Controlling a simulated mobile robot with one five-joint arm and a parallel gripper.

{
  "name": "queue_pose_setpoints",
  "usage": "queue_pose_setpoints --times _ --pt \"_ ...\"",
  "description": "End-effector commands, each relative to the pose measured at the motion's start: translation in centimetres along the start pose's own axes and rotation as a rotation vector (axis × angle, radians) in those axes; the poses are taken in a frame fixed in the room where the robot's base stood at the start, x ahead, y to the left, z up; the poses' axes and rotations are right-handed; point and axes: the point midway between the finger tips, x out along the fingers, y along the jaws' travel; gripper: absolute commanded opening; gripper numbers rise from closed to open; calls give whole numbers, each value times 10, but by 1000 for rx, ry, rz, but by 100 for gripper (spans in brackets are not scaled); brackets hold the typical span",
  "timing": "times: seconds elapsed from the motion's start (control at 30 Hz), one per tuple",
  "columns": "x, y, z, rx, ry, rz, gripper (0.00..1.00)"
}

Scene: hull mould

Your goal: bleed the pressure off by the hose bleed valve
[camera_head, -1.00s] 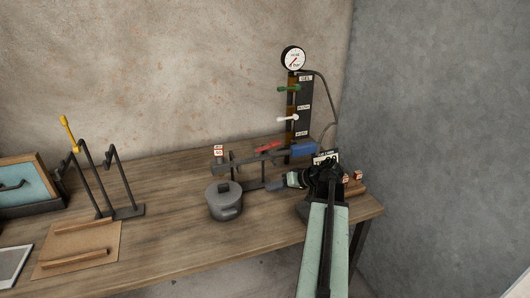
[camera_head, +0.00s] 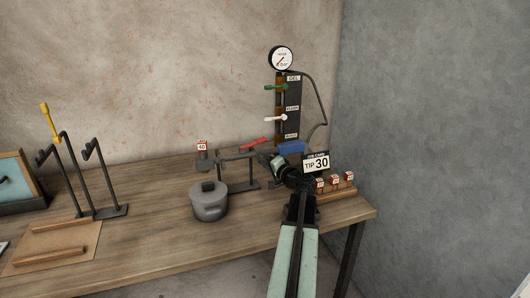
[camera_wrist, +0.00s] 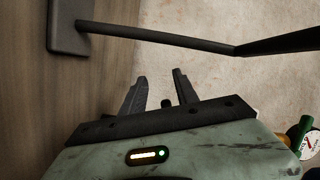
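A black valve panel (camera_head: 291,104) stands at the back right of the bench with labels that seem to read GEL, FLUSH and, lowest, BLEED. A green lever (camera_head: 275,87) sits beside the top label and a white lever (camera_head: 275,118) beside the middle one. A blue piece (camera_head: 291,147) shows just below the lowest label; I cannot tell if it is the bleed handle. A round gauge (camera_head: 281,58) tops the panel; its reading is too small to trust. A dark hose (camera_head: 322,100) loops down its right side. My gripper (camera_wrist: 160,88) is open and empty, left of and below the blue piece.
A grey lidded pot (camera_head: 209,201) and a dark stand (camera_head: 236,184) are left of my arm. A red bar (camera_head: 254,143) lies behind. A TIP 30 card (camera_head: 316,162) and a wooden rack (camera_head: 337,193) with small labelled blocks are right. The bench's front middle is clear.

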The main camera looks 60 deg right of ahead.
Motion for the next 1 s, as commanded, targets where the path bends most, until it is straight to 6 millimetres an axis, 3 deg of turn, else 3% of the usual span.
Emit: queue_pose_setpoints --times 0.6,0.83,1.0 --pt "-47 2 -47 8 184 -85 36" --pt "-38 -1 -46 9 181 -88 36" --pt "-13 -4 -50 9 177 -89 36"
